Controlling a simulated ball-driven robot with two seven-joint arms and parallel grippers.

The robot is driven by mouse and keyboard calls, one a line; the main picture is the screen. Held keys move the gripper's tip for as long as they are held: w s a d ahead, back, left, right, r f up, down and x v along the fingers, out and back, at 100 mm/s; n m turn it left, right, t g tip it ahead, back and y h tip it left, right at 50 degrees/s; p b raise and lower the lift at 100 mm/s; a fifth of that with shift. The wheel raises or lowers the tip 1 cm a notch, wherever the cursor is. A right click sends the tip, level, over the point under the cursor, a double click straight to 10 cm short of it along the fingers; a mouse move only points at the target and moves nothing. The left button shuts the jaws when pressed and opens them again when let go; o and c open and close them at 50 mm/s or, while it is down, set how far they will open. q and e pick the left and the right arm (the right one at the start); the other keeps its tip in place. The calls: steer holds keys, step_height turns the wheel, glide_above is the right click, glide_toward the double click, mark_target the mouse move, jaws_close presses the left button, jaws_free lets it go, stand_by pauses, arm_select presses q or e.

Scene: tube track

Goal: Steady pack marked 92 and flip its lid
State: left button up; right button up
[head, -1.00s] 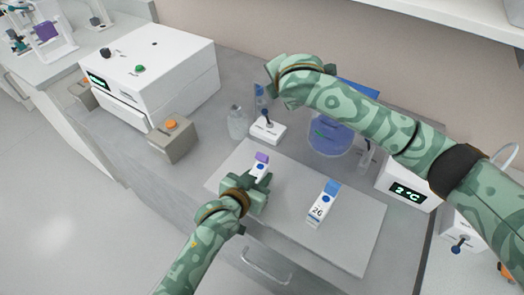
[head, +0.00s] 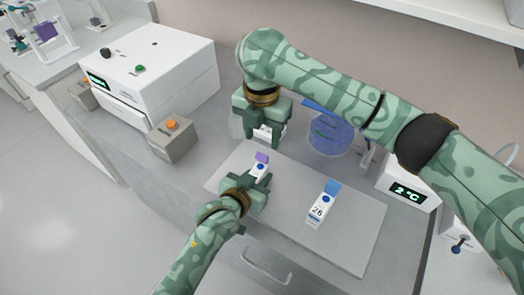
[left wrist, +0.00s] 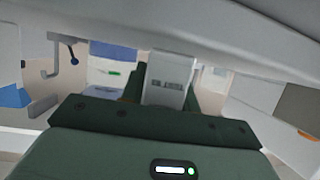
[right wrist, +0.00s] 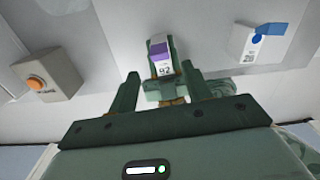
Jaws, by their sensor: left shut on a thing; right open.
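The pack marked 92 (head: 259,169) is a small white carton with a purple lid, over the pale mat. My left gripper (head: 260,181) is shut on its lower body. The number 92 reads in the right wrist view, where the pack (right wrist: 163,66) shows between my right fingers in the picture. In the left wrist view its white side (left wrist: 165,78) is between my left fingers. My right gripper (head: 262,138) is open and empty, pointing down just behind and above the purple lid, apart from it. Whether the pack touches the mat is hidden.
A second white pack marked 26 (head: 321,207) with a blue lid stands on the mat (head: 352,232) to the right. A grey box with an orange button (head: 171,141) and a white machine (head: 150,70) stand left. A blue-tinted round container (head: 329,137) is behind.

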mark_target(262, 155)
step_height(262, 155, down, 7)
steer(key=shift+r, duration=0.1)
steer(key=c, duration=1)
